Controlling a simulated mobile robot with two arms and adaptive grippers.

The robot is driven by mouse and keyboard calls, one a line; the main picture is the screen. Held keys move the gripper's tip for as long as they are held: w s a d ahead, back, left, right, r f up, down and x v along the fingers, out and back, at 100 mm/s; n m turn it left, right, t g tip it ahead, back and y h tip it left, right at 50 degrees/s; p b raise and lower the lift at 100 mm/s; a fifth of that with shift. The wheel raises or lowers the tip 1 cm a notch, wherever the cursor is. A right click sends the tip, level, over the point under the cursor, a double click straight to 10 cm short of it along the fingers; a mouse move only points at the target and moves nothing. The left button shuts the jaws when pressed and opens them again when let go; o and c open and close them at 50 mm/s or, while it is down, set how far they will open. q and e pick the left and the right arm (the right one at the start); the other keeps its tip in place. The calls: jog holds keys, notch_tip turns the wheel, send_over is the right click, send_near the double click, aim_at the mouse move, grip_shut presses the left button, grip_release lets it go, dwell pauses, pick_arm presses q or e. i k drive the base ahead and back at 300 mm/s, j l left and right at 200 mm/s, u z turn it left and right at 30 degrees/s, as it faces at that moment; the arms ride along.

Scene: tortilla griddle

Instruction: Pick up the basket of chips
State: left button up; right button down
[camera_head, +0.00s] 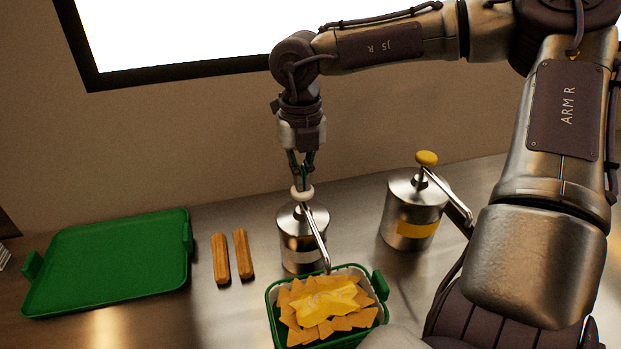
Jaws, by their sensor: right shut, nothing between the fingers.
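The basket of chips (270,299) is a green basket with a pale lining at the bottom centre of the head view. It holds orange chips (338,323) with yellow sauce on top, and a green handle shows at its right end. Its lower edge is partly hidden by my own body. My right gripper (303,184) points down above the left metal pump dispenser (297,245), behind the basket and apart from it. The gripper is shut at the dispenser's white knob (302,194), with nothing between its fingers. My left gripper is not in view.
A second metal dispenser (404,205) with a yellow knob stands to the right. A green tray (110,262) lies on the left of the metal counter. Two orange-brown bars (221,260) lie between tray and dispenser. My right arm covers the right side.

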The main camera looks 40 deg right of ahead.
aim_at(338, 309)
jog(key=k+j, duration=0.5)
jog(key=j, duration=0.15)
jog(key=k+j, duration=0.5)
jog(key=j, duration=0.15)
jog(key=k+j, duration=0.55)
jog(key=j, duration=0.1)
